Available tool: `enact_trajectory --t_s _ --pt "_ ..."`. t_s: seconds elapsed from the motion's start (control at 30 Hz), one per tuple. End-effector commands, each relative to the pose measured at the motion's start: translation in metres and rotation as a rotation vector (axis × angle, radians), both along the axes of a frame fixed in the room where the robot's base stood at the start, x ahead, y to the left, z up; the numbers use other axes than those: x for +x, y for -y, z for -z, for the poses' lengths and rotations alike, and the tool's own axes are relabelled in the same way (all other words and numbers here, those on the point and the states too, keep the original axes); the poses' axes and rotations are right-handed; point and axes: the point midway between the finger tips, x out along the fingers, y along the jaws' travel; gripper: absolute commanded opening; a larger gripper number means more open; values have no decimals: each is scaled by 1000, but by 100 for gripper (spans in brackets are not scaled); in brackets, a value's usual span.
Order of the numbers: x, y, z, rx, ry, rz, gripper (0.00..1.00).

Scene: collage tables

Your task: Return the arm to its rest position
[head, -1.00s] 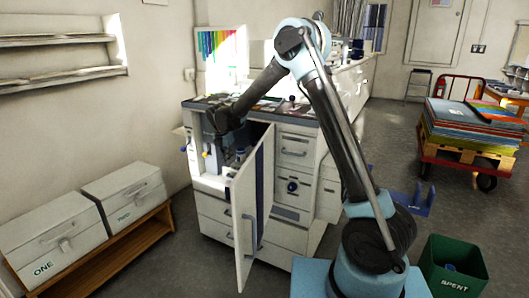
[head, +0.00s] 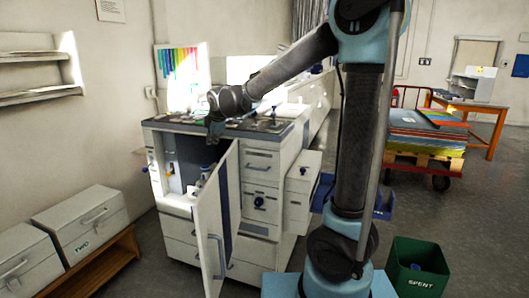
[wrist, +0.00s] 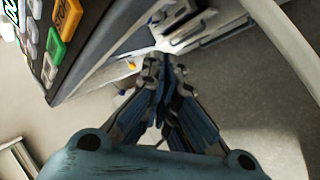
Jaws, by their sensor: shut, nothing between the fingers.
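My arm rises from its base at the right of the head view and reaches left over the cabinet. My gripper (head: 213,130) points down just above the top edge of the open cabinet door (head: 213,225). In the wrist view my gripper (wrist: 165,125) has its fingers together with nothing between them. The white cabinet (head: 262,185) stands below; its open compartment holds a blue-capped item (head: 205,170), partly hidden by the door.
The dark countertop (head: 175,122) lies close beside my gripper; colored tiles show on it in the wrist view (wrist: 65,20). White boxes (head: 85,222) sit on a low wooden bench at left. A green SPENT bin (head: 420,270) and a loaded cart (head: 425,140) stand at right.

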Motion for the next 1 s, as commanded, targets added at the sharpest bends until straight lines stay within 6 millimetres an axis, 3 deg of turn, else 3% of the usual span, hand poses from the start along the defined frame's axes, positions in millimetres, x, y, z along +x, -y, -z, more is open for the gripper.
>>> enact_trajectory --t_s 0.3,0.67,0.83,1.0 --pt "-41 57 -37 238 2 191 0" --pt "-80 104 -57 473 -8 355 0" --pt "-94 136 -51 538 -35 452 0" --pt "-110 195 -22 537 -112 638 0"
